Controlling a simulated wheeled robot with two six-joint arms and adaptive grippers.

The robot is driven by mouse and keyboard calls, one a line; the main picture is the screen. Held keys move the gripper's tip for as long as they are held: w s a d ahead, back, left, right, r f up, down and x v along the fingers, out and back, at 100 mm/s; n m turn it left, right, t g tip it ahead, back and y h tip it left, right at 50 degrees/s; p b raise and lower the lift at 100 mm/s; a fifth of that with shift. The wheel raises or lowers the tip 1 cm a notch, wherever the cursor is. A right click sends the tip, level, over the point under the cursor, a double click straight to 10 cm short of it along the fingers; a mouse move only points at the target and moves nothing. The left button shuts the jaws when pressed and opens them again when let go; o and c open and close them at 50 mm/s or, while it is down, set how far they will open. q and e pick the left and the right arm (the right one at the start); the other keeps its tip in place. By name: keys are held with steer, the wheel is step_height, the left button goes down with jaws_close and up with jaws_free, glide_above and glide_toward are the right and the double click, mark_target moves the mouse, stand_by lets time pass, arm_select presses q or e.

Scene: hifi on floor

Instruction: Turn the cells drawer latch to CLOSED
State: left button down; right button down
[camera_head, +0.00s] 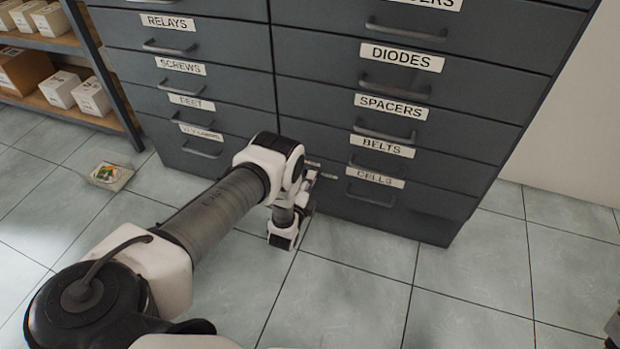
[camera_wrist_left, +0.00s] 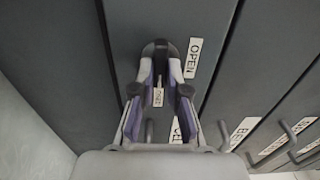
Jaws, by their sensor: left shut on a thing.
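The cells drawer is the lowest in the right column of the dark grey cabinet, with a CELLS label (camera_head: 375,178) above its bar handle (camera_head: 370,200). My left gripper (camera_head: 312,178) is at the drawer's left end, largely hidden by its own wrist in the head view. In the left wrist view my left gripper (camera_wrist_left: 158,62) is shut on the dark latch (camera_wrist_left: 158,48), which has a small white tag (camera_wrist_left: 158,97). An OPEN label (camera_wrist_left: 193,58) is right beside the latch's far end. A second label (camera_wrist_left: 176,131) is mostly hidden behind a finger.
Other drawers with bar handles, such as BELTS (camera_head: 383,146) and SPACERS (camera_head: 391,107), are above. A shelf with boxes (camera_head: 62,90) stands at left. A small tray (camera_head: 110,176) lies on the floor. The tiled floor (camera_head: 370,290) in front is clear.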

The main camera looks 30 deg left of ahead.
stand_by(0.5)
arm_select(q)
steer(key=c, duration=1.2)
jaws_free()
steer(key=shift+s, duration=0.1)
steer(key=v, duration=1.1)
steer(key=shift+s+d, duration=0.2)
steer(key=shift+s, duration=0.2)
